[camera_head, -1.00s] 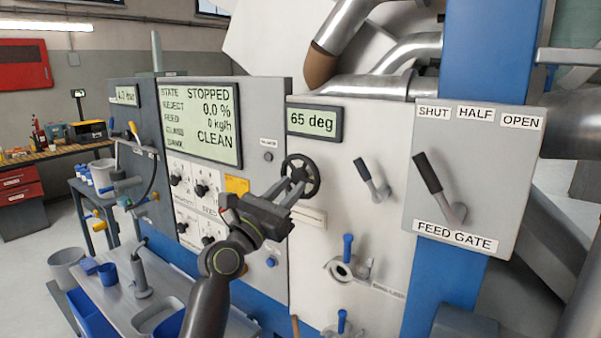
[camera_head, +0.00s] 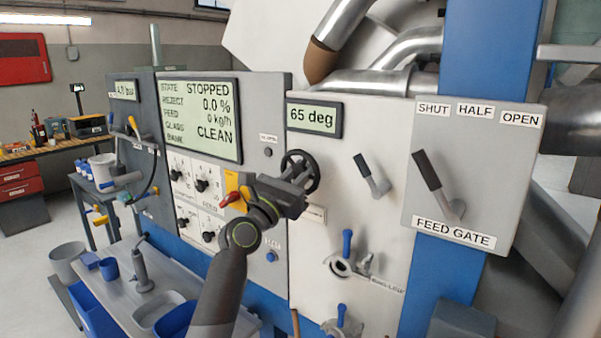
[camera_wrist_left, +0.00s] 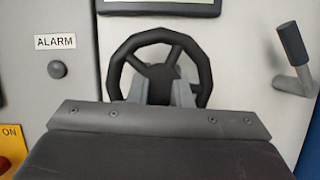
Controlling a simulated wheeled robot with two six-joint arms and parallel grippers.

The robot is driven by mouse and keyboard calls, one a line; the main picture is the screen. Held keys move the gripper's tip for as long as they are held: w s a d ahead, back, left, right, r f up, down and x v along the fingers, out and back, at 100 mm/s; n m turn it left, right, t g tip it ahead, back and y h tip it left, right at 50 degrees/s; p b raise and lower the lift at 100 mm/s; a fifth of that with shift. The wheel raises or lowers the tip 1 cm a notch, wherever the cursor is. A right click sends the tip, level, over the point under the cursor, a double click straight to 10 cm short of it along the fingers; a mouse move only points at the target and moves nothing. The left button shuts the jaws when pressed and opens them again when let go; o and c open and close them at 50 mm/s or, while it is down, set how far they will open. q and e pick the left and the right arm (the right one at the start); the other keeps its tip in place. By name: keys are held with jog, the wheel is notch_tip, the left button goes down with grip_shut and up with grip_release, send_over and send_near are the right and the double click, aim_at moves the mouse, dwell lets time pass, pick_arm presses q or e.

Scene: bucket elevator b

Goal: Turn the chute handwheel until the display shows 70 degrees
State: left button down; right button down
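The dark chute handwheel (camera_head: 301,171) is on the pale panel below a small display (camera_head: 314,119) that reads 65 deg. My left gripper (camera_head: 296,178) is at the wheel's lower front. In the left wrist view, the wheel (camera_wrist_left: 122,58) shows its upper rim and spokes. The two grey fingers of my left gripper (camera_wrist_left: 159,92) stand apart in its lower middle, with a dark part of the wheel between them. I cannot tell whether they press on it. The wheel's lower rim is hidden behind my gripper. My right gripper is not in view.
A lever (camera_head: 371,177) and the feed gate lever (camera_head: 437,185) stick out to the right of the wheel. A blue-handled valve (camera_head: 346,252) is below. A larger status display (camera_head: 201,121) and a yellow switch plate with a red knob (camera_head: 232,189) are to the left.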

pick_arm(q)
jog(key=shift+f+m+g+h+b, duration=0.2)
jog(key=shift+m+g+h+b, duration=0.15)
jog(key=shift+m+b, duration=0.9)
jog(key=m+g+h+b, duration=0.1)
jog(key=m+b, duration=0.1)
jog(key=m, duration=0.1)
jog(key=shift+m+g, duration=0.35)
jog(key=m+g+h+b, duration=0.1)
jog(key=m+b, duration=0.1)
jog(key=m, duration=0.1)
jog(key=shift+m+g, duration=0.4)
jog(key=m+g, duration=0.1)
jog(key=m, duration=0.2)
jog(key=shift+r+b, duration=0.1)
jog(key=shift+b, duration=0.3)
jog(key=m+g, duration=0.1)
jog(key=m, duration=0.2)
jog(key=shift+g, duration=0.3)
jog(key=m, duration=0.3)
jog(key=shift+r+g+y, duration=0.1)
jog(key=shift+g+y, duration=0.15)
jog(key=shift+g, duration=0.15)
jog(key=m, duration=0.2)
jog(key=m+g+y+p, duration=0.1)
jog(key=m, duration=0.1)
jog(key=shift+y, duration=0.3)
jog(key=shift+m+y+p, duration=0.4)
jog(key=shift+m+y, duration=0.3)
jog(key=shift+m, duration=0.8)
